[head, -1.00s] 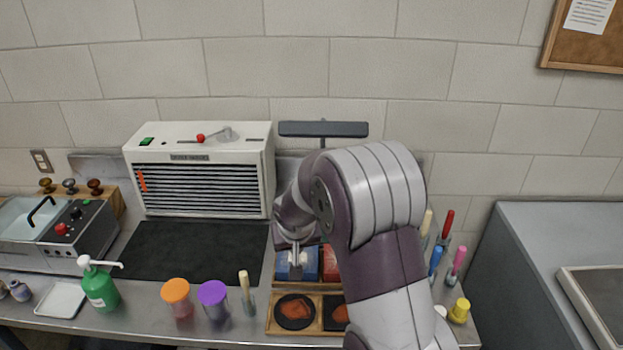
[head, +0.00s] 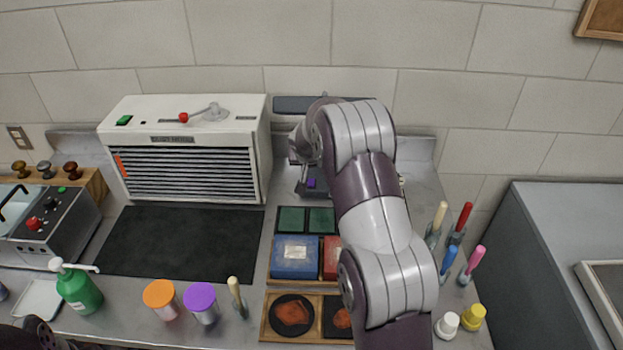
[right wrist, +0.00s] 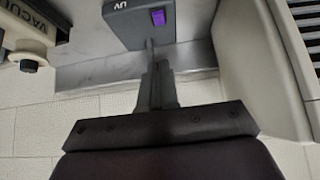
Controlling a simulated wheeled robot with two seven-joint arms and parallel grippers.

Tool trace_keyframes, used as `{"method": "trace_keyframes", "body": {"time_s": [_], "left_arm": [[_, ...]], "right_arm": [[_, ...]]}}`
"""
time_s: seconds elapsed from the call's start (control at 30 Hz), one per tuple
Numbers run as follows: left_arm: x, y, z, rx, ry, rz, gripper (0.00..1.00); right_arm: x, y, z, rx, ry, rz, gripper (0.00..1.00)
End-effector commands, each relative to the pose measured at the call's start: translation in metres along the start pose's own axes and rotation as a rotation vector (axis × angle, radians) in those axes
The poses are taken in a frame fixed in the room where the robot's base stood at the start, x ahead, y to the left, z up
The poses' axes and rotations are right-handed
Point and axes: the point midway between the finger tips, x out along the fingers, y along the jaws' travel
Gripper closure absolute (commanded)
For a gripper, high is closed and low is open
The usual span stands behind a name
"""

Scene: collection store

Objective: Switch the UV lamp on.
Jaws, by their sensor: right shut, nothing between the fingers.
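The UV lamp has a dark bar head (head: 292,104) near the wall, right of the white cabinet, and a grey base with a purple switch (head: 311,183). In the right wrist view the base (right wrist: 125,28) appears upside down with a "UV" label and the purple switch (right wrist: 158,17). No glow shows from the lamp. My right gripper (right wrist: 155,78) is shut and empty. It points toward the base, apart from the switch as far as I can tell. In the head view my right arm largely hides it and part of the lamp. My left gripper is out of view.
The white louvred cabinet (head: 185,114) with a red-knobbed lever stands left of the lamp. A black mat (head: 180,242) lies before it. Trays with blue and red boxes (head: 295,257) lie before the lamp. Brushes and jars stand right; a green pump bottle (head: 80,292) stands left.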

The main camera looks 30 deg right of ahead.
Motion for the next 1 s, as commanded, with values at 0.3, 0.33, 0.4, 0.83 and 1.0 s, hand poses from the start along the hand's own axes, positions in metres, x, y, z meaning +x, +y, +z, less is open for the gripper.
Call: {"method": "trace_keyframes", "body": {"time_s": [0.3,0.33,0.4,0.83,1.0], "left_arm": [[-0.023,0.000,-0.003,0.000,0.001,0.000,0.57],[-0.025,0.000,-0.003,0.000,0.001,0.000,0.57],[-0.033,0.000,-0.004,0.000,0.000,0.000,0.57],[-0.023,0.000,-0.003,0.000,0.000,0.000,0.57],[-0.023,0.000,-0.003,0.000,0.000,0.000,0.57]], "right_arm": [[0.060,0.001,-0.001,0.000,-0.004,0.001,1.00],[0.066,0.001,-0.001,0.000,-0.004,0.000,1.00],[0.080,0.000,-0.002,0.001,-0.004,0.000,1.00],[0.122,0.000,0.029,0.000,0.000,-0.001,1.00],[0.122,0.000,0.029,0.000,0.000,-0.001,1.00]]}}
